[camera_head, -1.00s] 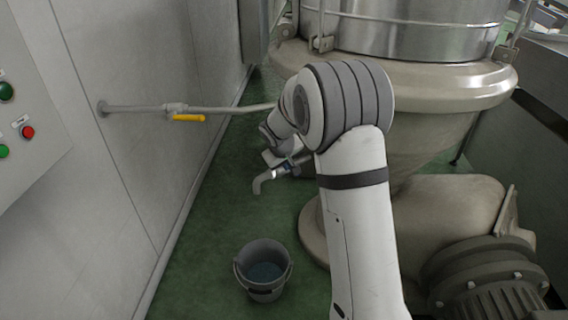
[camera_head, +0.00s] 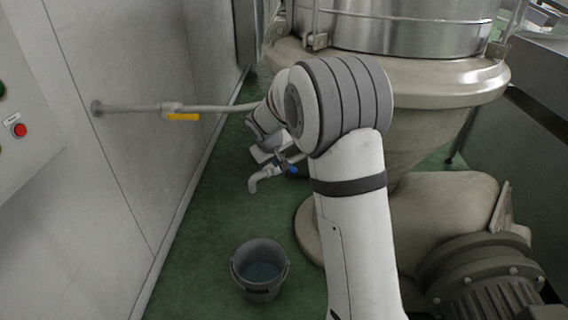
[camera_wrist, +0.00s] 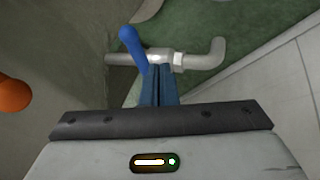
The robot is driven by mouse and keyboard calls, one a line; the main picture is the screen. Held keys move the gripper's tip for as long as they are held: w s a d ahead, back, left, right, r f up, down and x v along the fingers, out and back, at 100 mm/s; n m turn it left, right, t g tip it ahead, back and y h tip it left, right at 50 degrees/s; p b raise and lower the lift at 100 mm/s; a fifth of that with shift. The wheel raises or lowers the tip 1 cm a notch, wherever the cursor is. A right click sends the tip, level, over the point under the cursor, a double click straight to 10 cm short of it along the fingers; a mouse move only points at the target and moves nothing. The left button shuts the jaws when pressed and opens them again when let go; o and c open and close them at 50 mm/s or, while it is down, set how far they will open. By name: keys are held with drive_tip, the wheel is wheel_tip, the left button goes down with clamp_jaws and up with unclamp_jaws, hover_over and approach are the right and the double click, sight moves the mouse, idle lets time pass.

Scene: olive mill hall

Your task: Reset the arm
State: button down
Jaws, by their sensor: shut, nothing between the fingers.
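My arm reaches forward in the head view and bends down. My gripper shows in the wrist view (camera_wrist: 158,72) as two blue fingers closed together with nothing between them. In the head view it is mostly hidden behind my arm. A grey tap (camera_wrist: 200,60) with a blue lever (camera_wrist: 132,45) lies just beyond the fingertips in the wrist view; I cannot tell whether they touch. In the head view the tap's spout (camera_head: 256,182) points down, and its blue lever (camera_head: 291,168) shows just below my wrist.
A bucket (camera_head: 260,291) with liquid stands on the green floor. A wall pipe with a yellow-handled valve (camera_head: 183,117) runs from the left wall. A large vat (camera_head: 445,85) and a motor (camera_head: 490,285) are at the right. An orange knob (camera_wrist: 12,94) shows in the wrist view.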

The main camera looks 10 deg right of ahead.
drive_tip(key=p+v, duration=0.1)
drive_tip(key=v, duration=0.9)
drive_tip(key=s+d+r+m+g+y+p, duration=0.1)
drive_tip(key=s+d+r+p, duration=0.1)
drive_tip(key=s+r+p, duration=0.45)
drive_tip(key=s+d+r+m+p, duration=0.15)
drive_tip(key=s+r, duration=0.25)
drive_tip(key=s, duration=0.6)
drive_tip(key=s+r+m+g+y+p, duration=0.1)
drive_tip(key=s+p, duration=0.4)
drive_tip(key=s, duration=1.1)
drive_tip(key=shift+d+r+g, duration=0.3)
drive_tip(key=shift+r, duration=0.4)
